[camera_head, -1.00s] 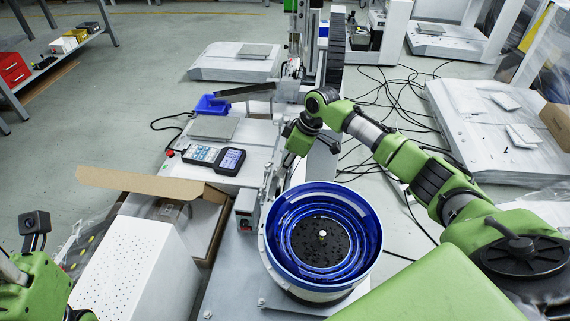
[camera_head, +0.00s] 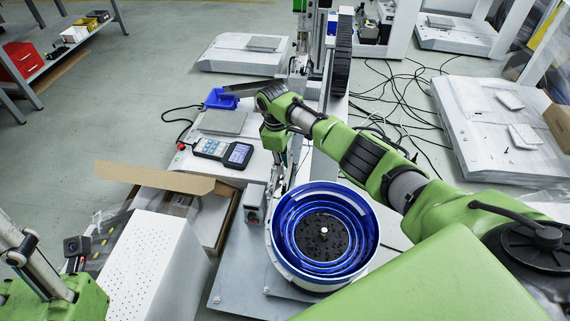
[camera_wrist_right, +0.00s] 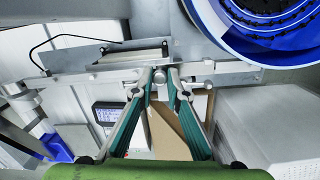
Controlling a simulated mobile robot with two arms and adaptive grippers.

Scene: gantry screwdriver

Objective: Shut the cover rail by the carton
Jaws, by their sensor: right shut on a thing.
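The carton (camera_head: 150,177) stands open on the left in the head view, its brown flap raised. It also shows in the wrist view (camera_wrist_right: 168,134), behind the fingers. A metal rail (camera_wrist_right: 110,69), seemingly the cover rail, runs across the wrist view between the fingertips and the machine. My right gripper (camera_wrist_right: 160,76) is shut on a small round knob or post at this rail. In the head view the right gripper (camera_head: 283,160) points down behind the bowl, largely hidden by its own wrist. Of my left arm, only links show at the lower left; its fingers are out of view.
A blue bowl feeder (camera_head: 288,235) stands close to my right arm. A white perforated box (camera_head: 150,265) is in front of the carton. A handheld controller (camera_head: 222,151) and a blue holder (camera_head: 221,99) lie on the white table. Cables cover the floor at right.

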